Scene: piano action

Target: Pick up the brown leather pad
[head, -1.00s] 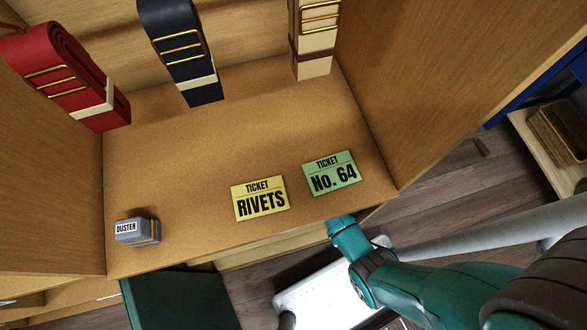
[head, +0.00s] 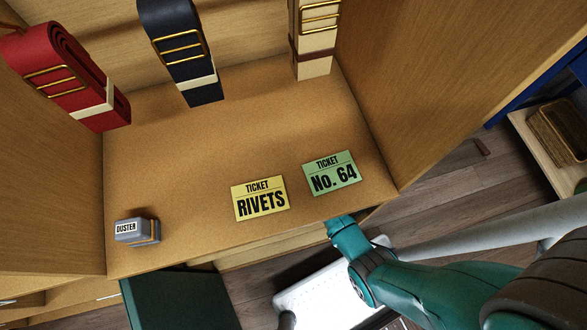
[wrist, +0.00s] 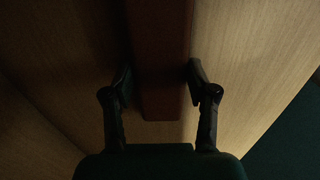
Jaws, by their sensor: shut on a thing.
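A dark reddish-brown block-like piece, which looks like the brown leather pad (wrist: 160,55), runs down the middle of the dim wrist view. My gripper (wrist: 160,82) has one black finger on each side of it, shut on it near its lower end. The far end of the pad runs out of the top of the picture. In the head view my arm reaches under the front edge of the shelf, so my gripper and the pad are hidden there.
Pale wooden panels (wrist: 60,60) flank the pad closely. Above, the shelf board (head: 300,125) bears a yellow RIVETS ticket (head: 260,199), a green No. 64 ticket (head: 331,174) and a grey duster (head: 137,231).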

